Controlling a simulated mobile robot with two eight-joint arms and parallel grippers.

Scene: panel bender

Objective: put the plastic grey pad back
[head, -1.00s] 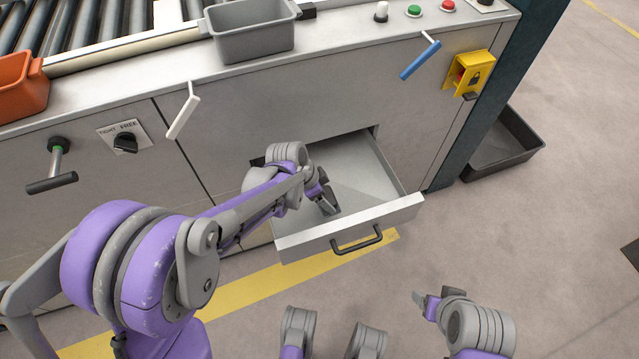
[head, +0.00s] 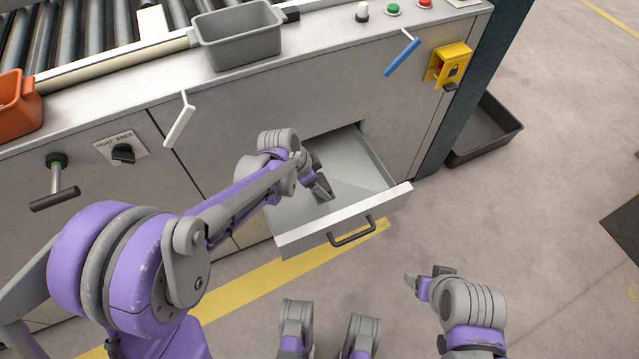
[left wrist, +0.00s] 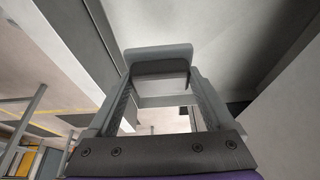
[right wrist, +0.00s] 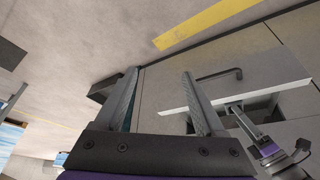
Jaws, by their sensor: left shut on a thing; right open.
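My left gripper (head: 318,188) reaches into the open drawer (head: 345,170) of the machine front. It is shut on a grey piece, seemingly the plastic grey pad (left wrist: 158,54), which spans the fingertips in the left wrist view. In the head view the pad is too small and too much covered to tell apart from the fingers. I cannot tell whether it touches the drawer floor. My right gripper (head: 425,276) is open and empty, over the floor in front of the machine and right of the drawer.
The drawer has a black handle (head: 352,233). A grey bin (head: 240,45) and an orange bin (head: 18,108) stand on the ledge above. A white lever (head: 178,125) and blue lever (head: 402,57) stick out. A dark tray (head: 482,140) lies on the floor at right.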

